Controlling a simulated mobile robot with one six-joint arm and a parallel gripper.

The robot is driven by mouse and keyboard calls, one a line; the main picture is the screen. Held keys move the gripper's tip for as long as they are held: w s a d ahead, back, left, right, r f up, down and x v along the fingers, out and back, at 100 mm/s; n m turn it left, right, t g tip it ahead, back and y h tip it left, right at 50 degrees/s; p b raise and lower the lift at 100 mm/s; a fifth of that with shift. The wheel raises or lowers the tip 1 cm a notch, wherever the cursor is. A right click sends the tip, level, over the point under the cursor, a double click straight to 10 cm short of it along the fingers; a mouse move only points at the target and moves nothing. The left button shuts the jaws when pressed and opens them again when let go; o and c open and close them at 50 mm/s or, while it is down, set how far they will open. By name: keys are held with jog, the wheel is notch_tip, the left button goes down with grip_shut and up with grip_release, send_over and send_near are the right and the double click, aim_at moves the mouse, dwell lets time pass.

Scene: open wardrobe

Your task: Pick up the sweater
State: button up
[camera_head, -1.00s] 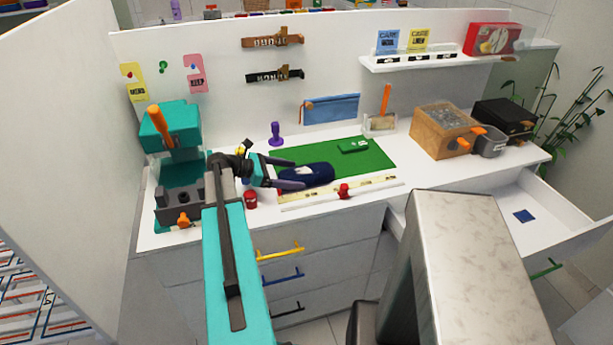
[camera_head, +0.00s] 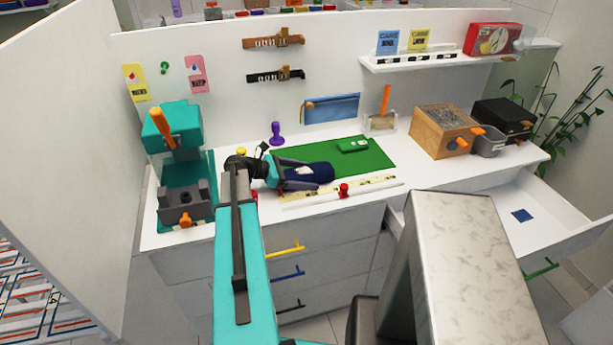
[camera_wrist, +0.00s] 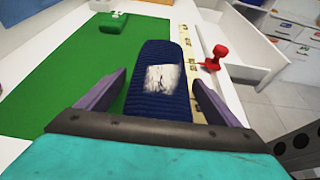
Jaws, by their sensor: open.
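The sweater (camera_head: 322,172) is a dark blue ribbed knit bundle with a white patch, lying at the near edge of the green mat (camera_head: 372,158). It also shows in the wrist view (camera_wrist: 160,62). My gripper (camera_head: 304,174) is open, reaching in from the left at counter height. In the wrist view its two purple fingers (camera_wrist: 160,92) stand on either side of the sweater's near part, with gaps showing between fingers and knit. The sweater's nearest end is hidden behind my gripper's body.
A red knob-like piece (camera_head: 344,190) stands by a ruler and white bar in front of the mat. A small green box (camera_head: 353,145) lies on the mat. A teal press (camera_head: 178,150) stands left. A wooden box (camera_head: 442,132) stands right, above an open drawer (camera_head: 560,215).

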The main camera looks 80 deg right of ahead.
aim_at(304, 170)
jog(key=shift+c, duration=0.2)
jog(key=c, duration=1.3)
jog(key=shift+r, duration=0.2)
jog(key=shift+r+b, duration=1.1)
jog(key=shift+r, duration=3.7)
